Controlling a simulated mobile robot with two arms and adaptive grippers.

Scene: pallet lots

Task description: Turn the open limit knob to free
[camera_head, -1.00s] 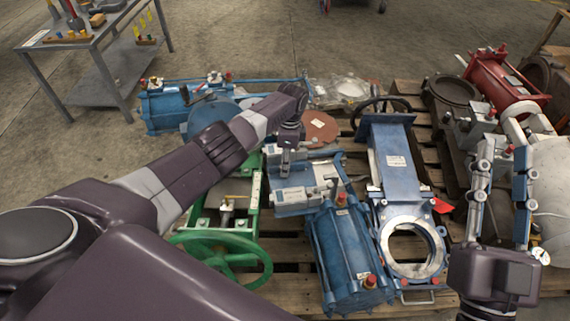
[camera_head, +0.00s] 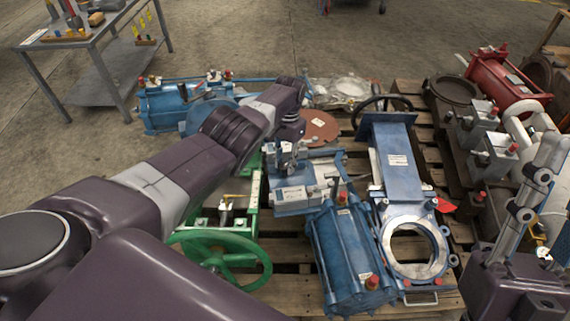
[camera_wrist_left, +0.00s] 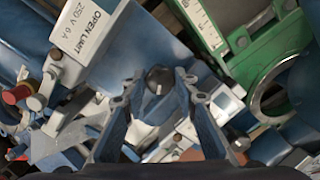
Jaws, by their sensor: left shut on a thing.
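My left gripper (camera_head: 287,155) is over the blue-and-grey switch boxes (camera_head: 292,195) in the middle of the pallet. In the left wrist view, the left gripper (camera_wrist_left: 160,98) is closed with its two fingers on either side of a small knob (camera_wrist_left: 158,80) with a dark round top. Where the knob points cannot be read. My right gripper (camera_head: 535,180) is at the right edge with its fingers overlapping in view, so its opening is unclear.
A green valve with a handwheel (camera_head: 222,258) stands to the left. A blue cylinder (camera_head: 345,258) and a blue gate valve (camera_head: 392,170) lie to the right. A red cylinder (camera_head: 508,85) is at the back right. A metal table (camera_head: 90,50) stands at the far left.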

